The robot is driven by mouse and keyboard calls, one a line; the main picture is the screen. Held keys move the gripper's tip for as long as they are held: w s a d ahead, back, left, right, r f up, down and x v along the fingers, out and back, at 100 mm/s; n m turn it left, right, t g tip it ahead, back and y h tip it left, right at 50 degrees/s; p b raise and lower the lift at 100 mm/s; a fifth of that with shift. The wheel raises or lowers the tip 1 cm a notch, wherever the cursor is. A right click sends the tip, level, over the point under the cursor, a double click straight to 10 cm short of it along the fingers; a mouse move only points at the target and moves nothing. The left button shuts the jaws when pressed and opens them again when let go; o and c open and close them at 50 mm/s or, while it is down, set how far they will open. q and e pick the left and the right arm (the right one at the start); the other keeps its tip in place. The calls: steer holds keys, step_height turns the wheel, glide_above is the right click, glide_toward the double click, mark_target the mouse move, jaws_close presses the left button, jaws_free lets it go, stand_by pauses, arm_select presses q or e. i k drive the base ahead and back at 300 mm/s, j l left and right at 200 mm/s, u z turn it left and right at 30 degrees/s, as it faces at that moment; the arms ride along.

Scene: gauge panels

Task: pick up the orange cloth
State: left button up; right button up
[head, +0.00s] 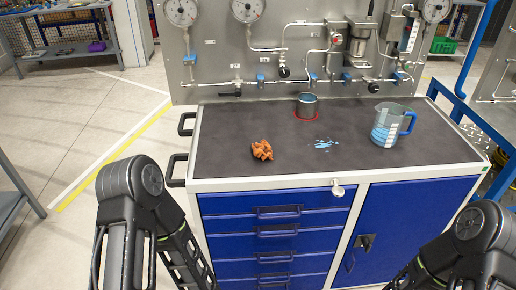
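The orange cloth (262,150) lies crumpled on the dark top of the blue workbench (225,140), left of the middle and near the front edge. Nothing covers it. Both my arms show at the bottom of the head view, in front of the workbench, one at the lower left and one at the lower right. Their grippers are out of the frame, and no part of my arms touches the cloth.
A gauge panel (225,60) rises behind the bench. The top around the cloth is clear.

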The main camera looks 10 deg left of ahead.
mark_target(263, 149)
steer(key=i+j, duration=0.2)
steer(key=j, duration=0.15)
steer(key=i+j, duration=0.2)
steer(key=j, duration=0.15)
steer(key=i, duration=0.4)
